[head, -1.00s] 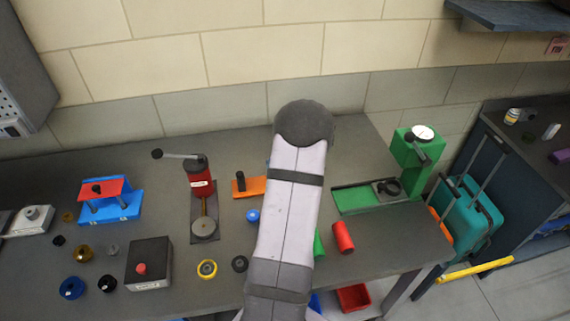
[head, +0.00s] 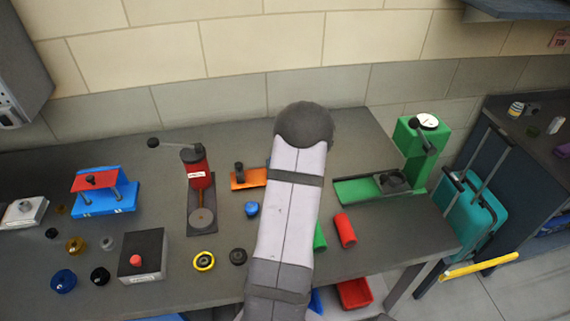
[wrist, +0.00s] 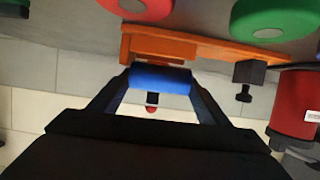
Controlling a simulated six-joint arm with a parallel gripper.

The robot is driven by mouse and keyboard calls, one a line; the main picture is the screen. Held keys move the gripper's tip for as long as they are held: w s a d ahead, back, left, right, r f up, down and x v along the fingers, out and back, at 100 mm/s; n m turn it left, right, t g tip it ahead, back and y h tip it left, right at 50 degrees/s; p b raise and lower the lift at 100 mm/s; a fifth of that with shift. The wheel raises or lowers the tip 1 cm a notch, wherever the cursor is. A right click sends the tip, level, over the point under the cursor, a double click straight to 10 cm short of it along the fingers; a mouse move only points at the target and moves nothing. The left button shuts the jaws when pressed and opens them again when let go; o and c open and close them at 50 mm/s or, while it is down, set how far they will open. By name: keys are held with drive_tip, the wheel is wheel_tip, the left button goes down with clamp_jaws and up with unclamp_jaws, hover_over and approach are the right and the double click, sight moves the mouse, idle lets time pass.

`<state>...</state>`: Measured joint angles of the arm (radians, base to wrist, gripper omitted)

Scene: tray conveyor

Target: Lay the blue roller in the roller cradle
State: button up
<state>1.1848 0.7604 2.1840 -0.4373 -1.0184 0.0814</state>
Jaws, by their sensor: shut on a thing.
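The blue roller (wrist: 160,79) is held crosswise between the two fingers of my gripper (wrist: 158,88) in the wrist view. The orange fixture (wrist: 205,47), which looks like the roller cradle, is right beside the roller, with a black clamp knob (wrist: 244,93) at its right part. I cannot tell whether the roller touches it. In the head view the orange fixture (head: 253,177) shows left of my arm. Its right part and my gripper are hidden behind the arm.
A red roller (head: 345,230) and a partly hidden green roller (head: 320,237) lie right of my arm. A red press (head: 198,175) stands left of the fixture, and a green stand (head: 410,160) stands at the right. A blue cap (head: 252,209) lies in front of the fixture.

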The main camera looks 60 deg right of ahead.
drive_tip(key=shift+s+a+f, duration=0.15)
drive_tip(key=shift+a+f, duration=0.2)
drive_tip(key=shift+f, duration=0.45)
drive_tip(key=o, duration=1.3)
drive_tip(key=shift+s, duration=0.25)
drive_tip(key=shift+s+a+r+b, duration=0.1)
drive_tip(key=shift+a+b, duration=0.05)
drive_tip(key=shift+b, duration=0.15)
drive_tip(key=v, duration=0.2)
drive_tip(key=r+b+v, duration=0.1)
drive_tip(key=v, duration=0.1)
drive_tip(key=shift+a, duration=0.1)
drive_tip(key=shift+s+a+r, duration=0.45)
drive_tip(key=shift+a+r, duration=0.3)
